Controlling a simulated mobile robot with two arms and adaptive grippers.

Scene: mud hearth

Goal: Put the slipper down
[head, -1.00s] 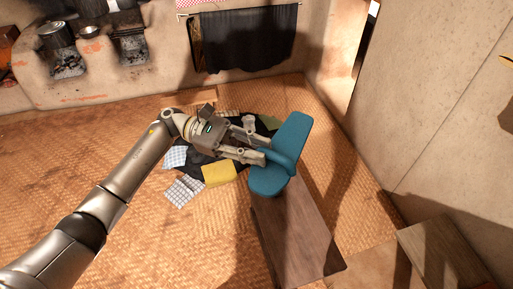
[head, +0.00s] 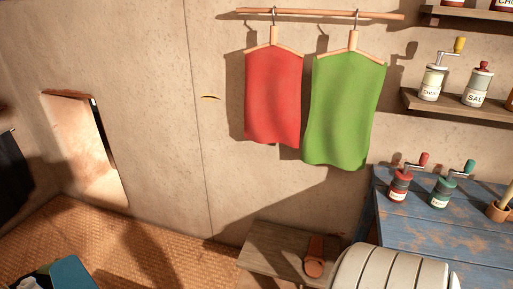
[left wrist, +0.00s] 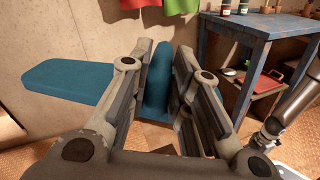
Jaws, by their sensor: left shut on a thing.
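The teal slipper (left wrist: 66,84) is in the left wrist view. Its flat, rounded part sticks out to the left, and an upright part (left wrist: 157,80) stands between the fingers. My left gripper (left wrist: 165,55) is shut on this upright part and holds the slipper. In the head view only part of the slipper (head: 72,274) shows at the bottom left edge, and my left gripper is mostly cut off there.
A low wooden bench (head: 265,250) stands by the wall with a brown flat thing (head: 314,258) on it. A blue table (head: 400,225) holds grinders at the right. Red (head: 272,95) and green (head: 345,105) cloths hang on the wall. The woven floor (head: 90,235) is partly clear.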

